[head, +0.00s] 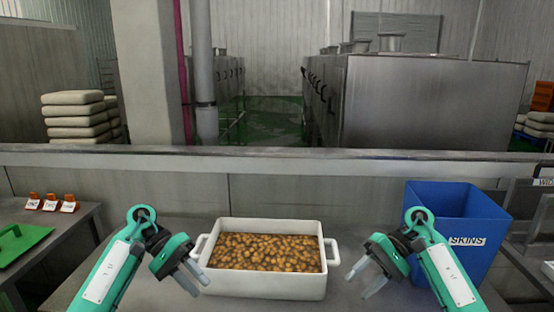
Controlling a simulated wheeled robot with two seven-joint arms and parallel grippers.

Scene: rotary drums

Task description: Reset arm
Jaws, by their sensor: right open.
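My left gripper (193,277) is at the left of a white two-handled dish, near its left handle. Its two fingers look spread apart with nothing between them. My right gripper (363,284) is at the right of the dish, near its right handle. Its fingers are open and empty. The white dish (262,285) stands on the grey worktop and holds many small brown nut-like pieces (265,252). I cannot tell whether either gripper touches the dish.
A blue bin (470,207) labelled SKINS stands behind my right arm. A green board (22,243) and small orange-and-white label stands (50,203) are on the left table. A metal ledge (270,160) runs behind the worktop. Steel drums (420,100) and stacked sacks (75,115) stand beyond.

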